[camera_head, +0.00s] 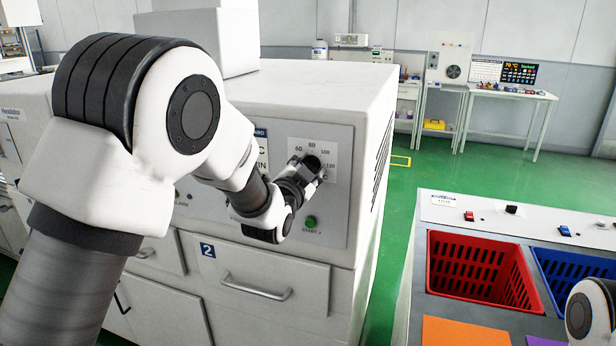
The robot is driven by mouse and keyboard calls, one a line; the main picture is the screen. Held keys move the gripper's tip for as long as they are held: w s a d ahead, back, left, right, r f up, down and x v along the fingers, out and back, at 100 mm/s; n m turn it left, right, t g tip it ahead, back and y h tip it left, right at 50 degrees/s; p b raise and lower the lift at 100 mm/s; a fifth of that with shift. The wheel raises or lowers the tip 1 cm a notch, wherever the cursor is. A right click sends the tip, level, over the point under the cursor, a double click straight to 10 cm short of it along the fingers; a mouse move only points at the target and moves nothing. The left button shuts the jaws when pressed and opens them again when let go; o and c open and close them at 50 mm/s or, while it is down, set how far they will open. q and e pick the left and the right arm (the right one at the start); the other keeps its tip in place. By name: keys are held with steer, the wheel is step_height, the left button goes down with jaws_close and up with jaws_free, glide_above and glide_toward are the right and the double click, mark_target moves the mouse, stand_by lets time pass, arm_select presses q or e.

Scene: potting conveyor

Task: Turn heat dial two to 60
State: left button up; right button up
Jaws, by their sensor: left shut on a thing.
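My left gripper (308,166) is at the dial from the lower left and is shut on the dial knob (313,163), which shows only as a dark piece at the fingertips. The knob's pointer is hidden, so its setting cannot be read. My right gripper is out of view.
A green start button (310,222) is below the dial, close to my left wrist. At the right, a white station (460,212) holds a red crate (470,262) and a blue crate (575,268). Green floor lies open behind it, with work tables (505,92) at the back.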

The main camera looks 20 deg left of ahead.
arm_select(q)
steer(key=shift+f+m, duration=0.1)
steer(key=shift+m, duration=0.4)
steer(key=shift+b, duration=0.3)
steer(key=o, duration=1.1)
steer(key=shift+o, duration=0.2)
steer(key=s, duration=1.2)
steer(key=shift+a, duration=0.2)
